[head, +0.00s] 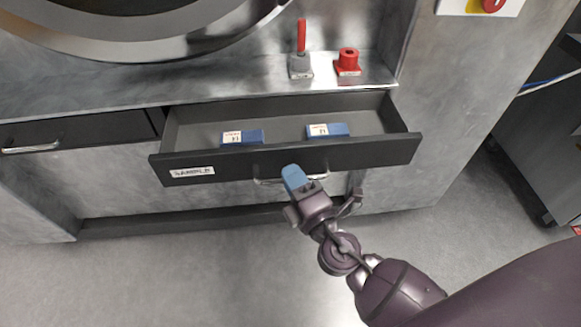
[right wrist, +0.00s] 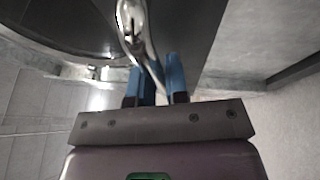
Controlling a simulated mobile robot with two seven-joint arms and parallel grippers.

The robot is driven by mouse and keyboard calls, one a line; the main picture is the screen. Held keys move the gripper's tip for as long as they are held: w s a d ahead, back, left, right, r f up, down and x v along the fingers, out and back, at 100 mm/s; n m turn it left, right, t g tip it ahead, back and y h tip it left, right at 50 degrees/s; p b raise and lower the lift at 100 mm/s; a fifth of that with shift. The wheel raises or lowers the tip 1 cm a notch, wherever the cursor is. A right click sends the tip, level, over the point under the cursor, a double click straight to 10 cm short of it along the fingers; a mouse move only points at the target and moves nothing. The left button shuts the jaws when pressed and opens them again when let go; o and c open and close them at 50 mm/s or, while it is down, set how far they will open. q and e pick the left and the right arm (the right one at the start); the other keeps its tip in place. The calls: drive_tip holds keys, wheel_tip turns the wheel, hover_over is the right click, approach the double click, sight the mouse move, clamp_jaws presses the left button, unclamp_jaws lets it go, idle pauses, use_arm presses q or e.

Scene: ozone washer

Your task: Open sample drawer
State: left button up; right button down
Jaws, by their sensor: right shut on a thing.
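The dark sample drawer (head: 285,162), with a white label on its front, stands pulled out from the machine's grey front. Its silver bar handle (head: 262,181) is on the front face; it also shows in the right wrist view (right wrist: 135,25). My right gripper (head: 296,180) is at the handle, with its blue fingers (right wrist: 155,80) on either side of the bar, shut on it. Two blue boxes with white labels, one on the left (head: 250,137) and one on the right (head: 336,130), lie inside the drawer. My left gripper is not in view.
A closed drawer with a handle (head: 32,147) is at the left. A red-handled lever (head: 301,64) and a red knob (head: 348,62) sit on the ledge above. A large round door rim is at upper left. The floor in front is clear.

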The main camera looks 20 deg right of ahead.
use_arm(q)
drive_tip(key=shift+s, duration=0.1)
use_arm(e)
drive_tip(key=c, duration=1.1)
unclamp_jaws()
drive_tip(key=shift+c, duration=0.2)
use_arm(q)
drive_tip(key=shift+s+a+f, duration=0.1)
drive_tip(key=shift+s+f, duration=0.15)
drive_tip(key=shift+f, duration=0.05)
drive_tip(key=b, duration=0.1)
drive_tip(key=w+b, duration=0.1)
drive_tip(key=b, duration=0.1)
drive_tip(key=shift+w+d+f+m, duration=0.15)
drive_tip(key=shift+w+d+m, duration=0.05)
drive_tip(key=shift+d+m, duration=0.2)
use_arm(e)
drive_tip(key=v, duration=1.1)
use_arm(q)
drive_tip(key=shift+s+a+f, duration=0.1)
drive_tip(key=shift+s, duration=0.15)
use_arm(e)
drive_tip(key=shift+w, duration=0.1)
